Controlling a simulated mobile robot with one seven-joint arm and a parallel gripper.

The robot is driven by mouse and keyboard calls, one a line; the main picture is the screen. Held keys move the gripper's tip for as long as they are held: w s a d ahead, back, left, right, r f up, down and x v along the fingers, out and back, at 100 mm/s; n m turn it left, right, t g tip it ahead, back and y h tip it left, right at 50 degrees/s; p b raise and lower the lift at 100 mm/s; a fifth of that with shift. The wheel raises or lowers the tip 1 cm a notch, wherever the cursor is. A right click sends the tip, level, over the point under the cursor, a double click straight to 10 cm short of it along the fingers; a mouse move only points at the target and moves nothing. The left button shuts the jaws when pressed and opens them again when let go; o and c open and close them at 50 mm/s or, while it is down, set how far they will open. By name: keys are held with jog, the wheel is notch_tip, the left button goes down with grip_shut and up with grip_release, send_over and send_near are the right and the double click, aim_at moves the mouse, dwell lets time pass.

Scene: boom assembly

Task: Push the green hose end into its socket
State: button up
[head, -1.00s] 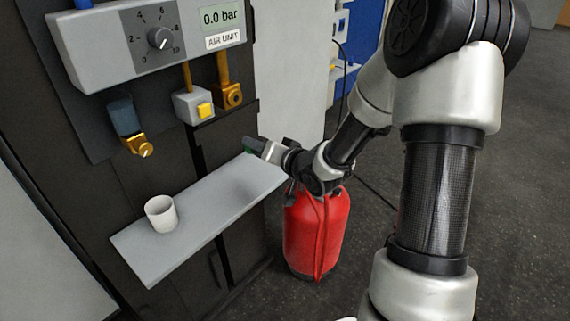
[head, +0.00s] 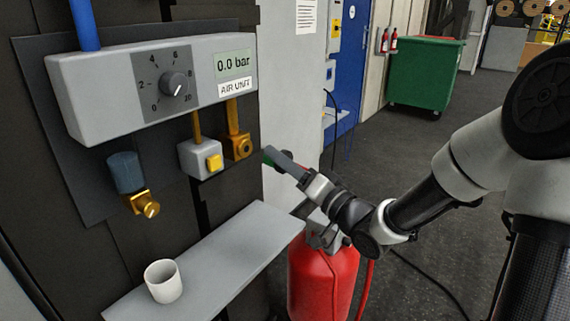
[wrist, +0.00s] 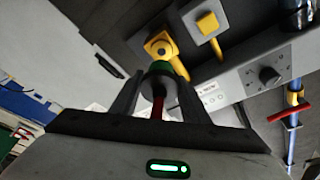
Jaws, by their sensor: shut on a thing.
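My gripper (head: 280,160) is shut on the green hose end (wrist: 165,69). The hose end's green ring shows between the fingers in the wrist view, with the red hose running back from it. In the head view only a small dark green part shows at the fingertips. The brass socket (head: 239,147) hangs under the air unit, just left of the gripper in the head view. In the wrist view the socket (wrist: 161,46) lies just beyond the green end, slightly up and left. A gap shows between them in the head view; they look apart.
A grey box with a yellow button (head: 213,162) sits close left of the socket. The air unit (head: 150,85) reads 0.0 bar. A brass valve (head: 146,203) hangs further left. Below is a shelf (head: 225,250) with a white cup (head: 163,281). A red tank (head: 322,280) stands right.

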jog(key=shift+w+a+b, duration=0.55)
jog(key=shift+w+a, duration=0.35)
jog(key=shift+a, duration=0.25)
jog(key=shift+w+a+b, duration=0.5)
jog(key=shift+w+a, duration=0.4)
jog(key=shift+a, duration=0.25)
jog(key=shift+w+a+p, duration=0.3)
jog(key=shift+a, duration=0.1)
dwell(1.6)
jog(key=o, duration=1.1)
jog(key=shift+c, duration=0.2)
jog(key=p+v, duration=0.2)
jog(key=v, duration=1.5)
